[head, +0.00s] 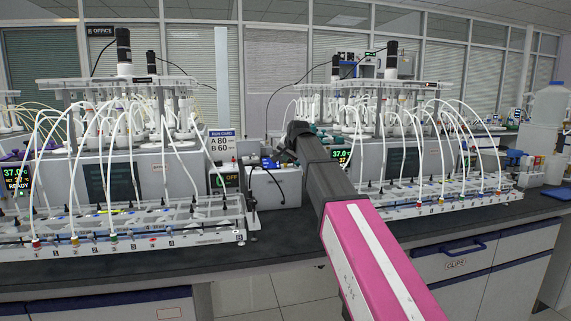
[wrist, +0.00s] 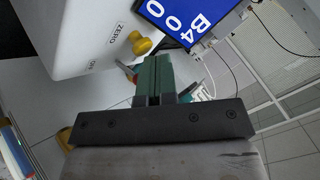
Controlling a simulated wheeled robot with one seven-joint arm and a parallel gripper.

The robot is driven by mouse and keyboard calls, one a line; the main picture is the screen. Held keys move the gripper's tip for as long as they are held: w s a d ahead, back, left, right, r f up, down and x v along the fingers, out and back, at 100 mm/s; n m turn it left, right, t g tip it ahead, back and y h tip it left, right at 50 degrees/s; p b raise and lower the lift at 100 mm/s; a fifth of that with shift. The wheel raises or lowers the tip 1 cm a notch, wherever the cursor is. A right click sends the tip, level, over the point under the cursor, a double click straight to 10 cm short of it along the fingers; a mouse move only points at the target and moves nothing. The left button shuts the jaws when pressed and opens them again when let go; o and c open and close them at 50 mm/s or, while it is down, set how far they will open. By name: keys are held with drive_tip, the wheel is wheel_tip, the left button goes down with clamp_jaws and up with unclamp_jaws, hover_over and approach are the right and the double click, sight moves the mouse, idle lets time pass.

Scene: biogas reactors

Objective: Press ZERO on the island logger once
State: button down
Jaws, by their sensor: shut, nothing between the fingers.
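In the wrist view the logger is a white box (wrist: 75,32) with a black-on-white ZERO label (wrist: 107,34) and another small label, apparently ON. Yellow knob-like buttons (wrist: 145,46) stick out from its face by the ZERO label. A blue display (wrist: 190,18) with white characters, partly cut off, is beside it. My gripper (wrist: 153,65) has green fingers, shut and empty, with their tips just below the yellow button in the picture; contact cannot be told. In the head view my gripper (head: 310,131) is raised over the bench between two reactor rigs; I cannot make out the ZERO button there.
A left rig (head: 110,190) and a right rig (head: 430,185), with many white tubes, stand on the dark bench (head: 290,232). A white box (head: 275,187) sits between them, partly behind my arm. A blue drawer handle (head: 462,248) is at the bench front.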

drive_tip(key=shift+r, duration=0.9)
drive_tip(key=shift+r, duration=2.5)
